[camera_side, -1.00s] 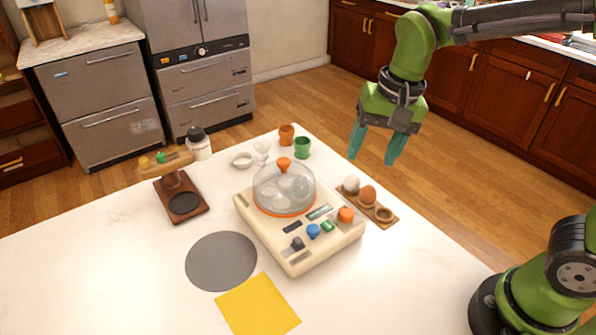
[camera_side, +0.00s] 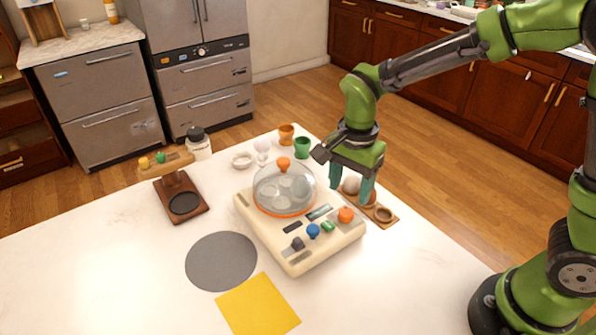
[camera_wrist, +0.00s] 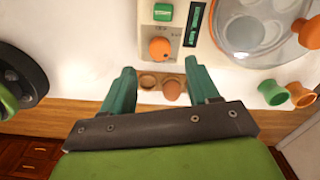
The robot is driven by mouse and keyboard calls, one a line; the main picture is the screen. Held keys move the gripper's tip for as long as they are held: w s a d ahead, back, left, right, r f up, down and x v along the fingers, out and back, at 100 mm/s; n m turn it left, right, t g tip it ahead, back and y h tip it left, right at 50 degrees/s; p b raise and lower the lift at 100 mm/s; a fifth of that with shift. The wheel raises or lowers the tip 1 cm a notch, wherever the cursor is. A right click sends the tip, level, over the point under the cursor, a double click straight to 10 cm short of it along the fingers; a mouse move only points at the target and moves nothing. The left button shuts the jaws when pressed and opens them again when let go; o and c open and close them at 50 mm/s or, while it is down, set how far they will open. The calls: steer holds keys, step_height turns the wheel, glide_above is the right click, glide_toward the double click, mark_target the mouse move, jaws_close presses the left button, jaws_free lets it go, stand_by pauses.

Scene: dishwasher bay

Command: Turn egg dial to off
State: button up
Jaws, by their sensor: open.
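The cream egg cooker (camera_side: 280,258) stands on the white table with a clear dome lid (camera_side: 283,185) on its top. An orange dial (camera_side: 346,214) sits at its right corner; it also shows in the wrist view (camera_wrist: 160,48) with small markings around it too blurred to read. I cannot tell for certain which knob is the egg dial. My gripper (camera_side: 351,191) points down with open, empty fingers, close to the orange dial and apart from it. In the wrist view the dial lies just ahead of the gap between my fingertips (camera_wrist: 158,68).
A wooden egg holder (camera_side: 386,215) with eggs stands beside the cooker, close to my fingers. Blue (camera_side: 313,231) and black (camera_side: 297,243) knobs and a green switch (camera_side: 328,226) share the panel. Orange (camera_side: 286,134) and green (camera_side: 302,147) cups stand behind.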

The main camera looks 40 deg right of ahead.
mark_target(347, 211)
step_height(347, 211, down, 6)
steer(key=shift+f, duration=0.2)
steer(key=c, duration=1)
steer(key=shift+c, duration=0.2)
